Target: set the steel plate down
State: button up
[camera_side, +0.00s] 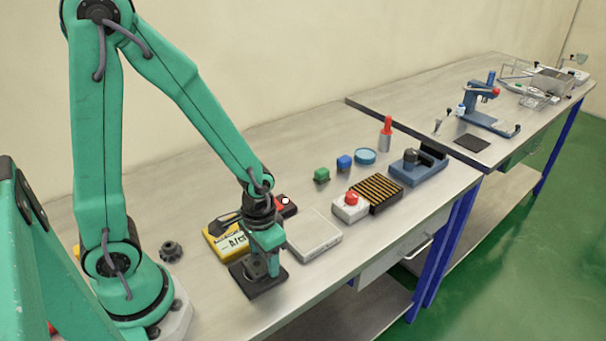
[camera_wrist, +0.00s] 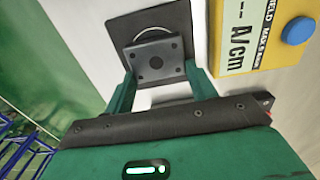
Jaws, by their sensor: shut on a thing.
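My gripper (camera_side: 264,266) is low over the front left of the bench, fingers pointing down. In the wrist view my gripper (camera_wrist: 158,78) is shut on the steel plate (camera_wrist: 172,49), a dark grey square with several small holes and a larger centre hole. The plate is over a black square pad (camera_wrist: 125,28), with a pale curved line showing at its far edge. The pad also shows under my gripper in the side view (camera_side: 247,288). In the side view the plate is mostly hidden by the fingers. Whether the plate touches the pad I cannot tell.
A yellow field meter (camera_side: 222,244) lies close behind my gripper, its blue button (camera_wrist: 297,31) at right in the wrist view. A pale box (camera_side: 314,237) stands close to the right. A red-button box (camera_side: 350,208) and striped block (camera_side: 376,193) are farther right. The bench's front edge is near.

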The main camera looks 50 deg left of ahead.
jog(key=shift+f, duration=0.2)
jog(key=o, duration=1.3)
jog(key=shift+o, duration=0.2)
jog(key=shift+r, duration=0.2)
notch_tip(320, 180, up, 12)
jog(key=shift+r, duration=0.1)
dwell(0.3)
notch_tip(320, 180, up, 9)
jog(key=t, duration=0.5)
send_over(264, 259)
jog(key=s+a, duration=0.2)
jog(key=a, duration=0.1)
jog(key=shift+s+r+t, duration=0.3)
jog(key=shift+s+r, duration=0.2)
jog(key=shift+r, duration=0.2)
